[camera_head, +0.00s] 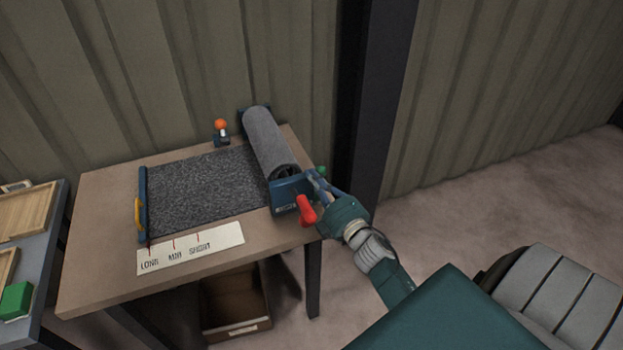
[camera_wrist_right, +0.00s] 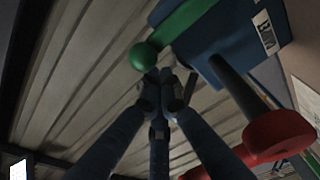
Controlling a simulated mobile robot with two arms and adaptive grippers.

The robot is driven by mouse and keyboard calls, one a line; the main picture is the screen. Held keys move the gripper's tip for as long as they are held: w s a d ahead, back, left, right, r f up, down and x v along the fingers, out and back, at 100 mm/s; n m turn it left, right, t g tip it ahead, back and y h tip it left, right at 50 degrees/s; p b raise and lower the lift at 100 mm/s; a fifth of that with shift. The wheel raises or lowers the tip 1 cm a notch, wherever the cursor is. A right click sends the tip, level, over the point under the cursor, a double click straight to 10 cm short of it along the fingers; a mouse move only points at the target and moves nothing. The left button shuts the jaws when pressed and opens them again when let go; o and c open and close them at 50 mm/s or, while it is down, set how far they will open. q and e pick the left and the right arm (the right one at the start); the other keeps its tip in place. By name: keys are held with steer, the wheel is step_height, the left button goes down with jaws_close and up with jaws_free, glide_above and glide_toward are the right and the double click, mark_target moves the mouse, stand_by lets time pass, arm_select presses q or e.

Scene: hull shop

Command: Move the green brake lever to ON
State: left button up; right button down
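The green brake lever (camera_head: 321,171) shows only as a small green bit behind my right gripper (camera_head: 316,185) in the head view. In the right wrist view its green arm and round knob (camera_wrist_right: 144,56) stick out from the blue roller bracket (camera_wrist_right: 215,45). My right gripper (camera_wrist_right: 165,88) has its fingers drawn together, with nothing seen between them. The fingertips are close to the knob; whether they touch it I cannot tell. The label on the bracket (camera_wrist_right: 266,32) is too small and tilted to read. My left gripper is in neither view.
A red-handled crank (camera_head: 306,211) sits beside the gripper, large in the wrist view (camera_wrist_right: 278,134). The roller (camera_head: 268,143) feeds a dark grey sheet (camera_head: 205,182) across the table (camera_head: 88,262). An orange-knobbed lever (camera_head: 220,126) stands behind. A dark post (camera_head: 378,100) rises beyond.

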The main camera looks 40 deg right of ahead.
steer(key=s+d+f+m+t+h+b, duration=0.1)
steer(key=s+d+f+m+b, duration=0.1)
steer(key=d+m, duration=0.7)
steer(key=shift+d+m, duration=0.15)
steer(key=shift+m, duration=0.45)
steer(key=shift+s, duration=0.1)
stand_by(0.4)
